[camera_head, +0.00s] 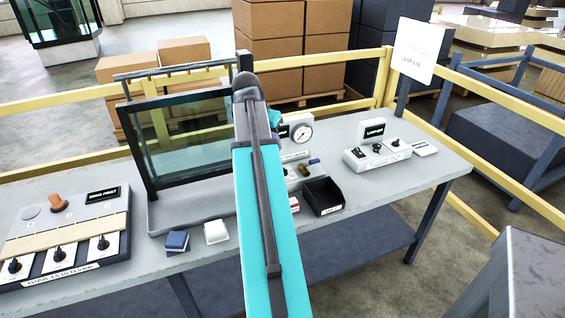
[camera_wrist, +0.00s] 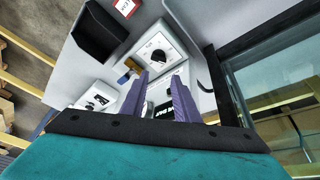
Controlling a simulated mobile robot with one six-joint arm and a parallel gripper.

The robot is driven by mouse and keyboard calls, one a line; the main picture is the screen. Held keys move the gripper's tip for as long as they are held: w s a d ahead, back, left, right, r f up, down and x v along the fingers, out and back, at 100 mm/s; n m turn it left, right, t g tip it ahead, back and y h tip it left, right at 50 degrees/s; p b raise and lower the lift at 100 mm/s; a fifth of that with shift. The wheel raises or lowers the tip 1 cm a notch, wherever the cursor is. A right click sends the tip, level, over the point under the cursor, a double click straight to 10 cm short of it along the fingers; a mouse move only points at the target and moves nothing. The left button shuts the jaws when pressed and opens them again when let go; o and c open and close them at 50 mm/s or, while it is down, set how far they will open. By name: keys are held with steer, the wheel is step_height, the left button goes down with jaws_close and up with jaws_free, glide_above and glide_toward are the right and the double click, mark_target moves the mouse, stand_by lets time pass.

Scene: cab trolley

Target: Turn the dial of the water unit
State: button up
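The water unit appears to be the white panel (camera_wrist: 178,50) in the wrist view, though I cannot read its label. It carries a round dial (camera_wrist: 158,55) with a dark knob. My gripper (camera_wrist: 162,76) has its two purple fingers apart, with nothing between them. The fingertips point toward the dial; I cannot tell whether they touch the panel. In the head view, my arm covers the gripper and part of the unit. A round gauge (camera_head: 302,133) and a brass-coloured handle (camera_head: 314,161) show to the right of the arm. The handle also shows in the wrist view (camera_wrist: 132,64), beside the dial.
A black open bin (camera_head: 323,196) stands in front of the unit. A framed glass pane (camera_head: 185,135) stands left of my arm. A switch box (camera_head: 376,155) sits to the right, a control panel (camera_head: 70,240) at far left. Yellow rails run behind the table.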

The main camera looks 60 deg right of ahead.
mark_target(285, 169)
steer(key=w+a+f+n+t+y, duration=0.1)
steer(key=w+a+n+t, duration=0.15)
steer(key=n, duration=0.65)
steer(key=s+d+r+n+t+y+p, duration=0.1)
steer(key=s+d+n+t+y+p, duration=0.1)
steer(key=s+d+n+p, duration=0.2)
steer(key=s+d+n, duration=0.2)
steer(key=s+d, duration=0.2)
steer(key=s, duration=0.1)
steer(key=shift+s+n+y+p, duration=0.3)
steer(key=shift+n+y+p, duration=0.05)
steer(key=shift+n+y, duration=0.05)
steer(key=shift+f+t, duration=0.1)
steer(key=shift+t, duration=0.15)
steer(key=shift+p+x, duration=1.7)
steer(key=shift+x, duration=5.05)
